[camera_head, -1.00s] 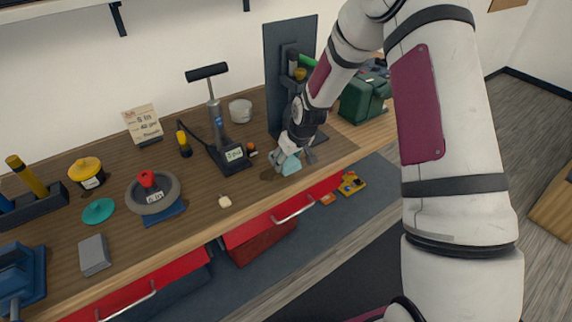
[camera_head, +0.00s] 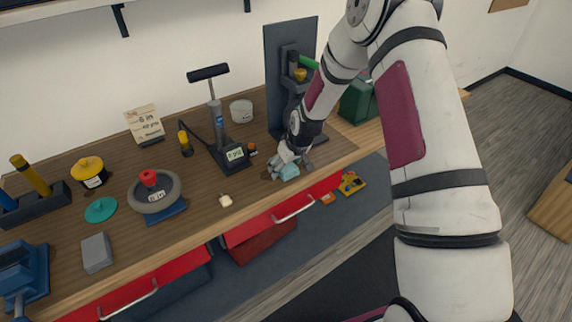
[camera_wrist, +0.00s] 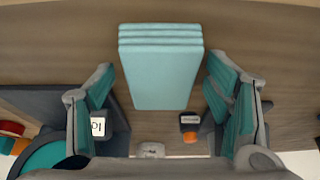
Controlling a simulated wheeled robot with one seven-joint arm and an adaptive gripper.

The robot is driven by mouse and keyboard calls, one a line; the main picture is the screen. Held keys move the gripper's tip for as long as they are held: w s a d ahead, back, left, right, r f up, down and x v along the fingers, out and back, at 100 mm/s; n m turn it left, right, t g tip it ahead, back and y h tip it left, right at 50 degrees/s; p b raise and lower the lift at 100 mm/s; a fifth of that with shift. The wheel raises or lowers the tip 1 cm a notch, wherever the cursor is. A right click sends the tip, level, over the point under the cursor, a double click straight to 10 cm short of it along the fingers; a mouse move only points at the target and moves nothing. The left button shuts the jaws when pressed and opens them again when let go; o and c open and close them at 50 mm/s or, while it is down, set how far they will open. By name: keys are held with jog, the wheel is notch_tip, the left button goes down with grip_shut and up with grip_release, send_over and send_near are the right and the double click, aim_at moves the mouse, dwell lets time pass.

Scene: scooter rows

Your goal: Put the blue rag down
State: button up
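The blue rag (camera_head: 289,172) is a light-blue folded stack near the front edge of the wooden workbench (camera_head: 250,214). In the wrist view the rag (camera_wrist: 160,72) lies between the two fingers, with a gap on each side. My gripper (camera_wrist: 164,95) is open around it, and neither finger appears to touch it. In the head view my gripper (camera_head: 290,161) is low over the bench, partly hiding the rag's back. The rag appears to rest on the bench top.
A pump (camera_head: 217,120) stands left of my gripper, and a dark upright stand (camera_head: 290,60) is behind it. A green case (camera_head: 357,101) is at the right. A small tire (camera_head: 154,193) and grey block (camera_head: 96,252) lie farther left. Red drawers (camera_head: 292,210) are below the front edge.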

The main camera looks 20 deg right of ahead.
jog(key=s+r+h, duration=0.1)
jog(key=s+r, duration=0.5)
jog(key=r, duration=0.4)
jog(key=s+r+m, duration=0.1)
jog(key=s+r, duration=0.4)
jog(key=r, duration=0.5)
jog(key=s+r+h, duration=0.1)
jog(key=s+r, duration=0.5)
jog(key=r, duration=0.4)
jog(key=s+r+m, duration=0.1)
jog(key=s+r, duration=0.2)
jog(key=s, duration=0.7)
jog(key=s+r+m+t, duration=0.1)
jog(key=s+r, duration=0.3)
jog(key=s, duration=0.6)
jog(key=shift+a+r+m+y, duration=0.2)
jog(key=shift+m+y, duration=0.1)
jog(key=shift+w, duration=0.1)
